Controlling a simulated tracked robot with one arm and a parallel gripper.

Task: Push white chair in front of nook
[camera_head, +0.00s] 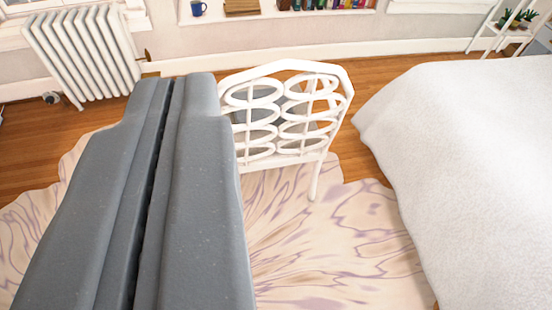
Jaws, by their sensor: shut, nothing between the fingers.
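The white chair (333,117) stands upright at the top middle, its back of looped ovals facing me. It stands on the patterned rug, with one leg visible at its right. A grey seat shows through the loops. My gripper (172,80) fills the left foreground, its two grey fingers shut together and empty. Its right finger covers the chair's left edge; I cannot tell whether they touch. The nook (280,12) is a white-framed recess in the wall beyond the chair, holding books and a blue mug. Its top is out of view.
A white radiator (82,55) stands at the wall on the upper left. A bed with a white cover (470,170) fills the right. The rug (330,240) lies between. Wooden floor (400,75) shows clear before the wall. A white plant stand (490,30) is at the far right.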

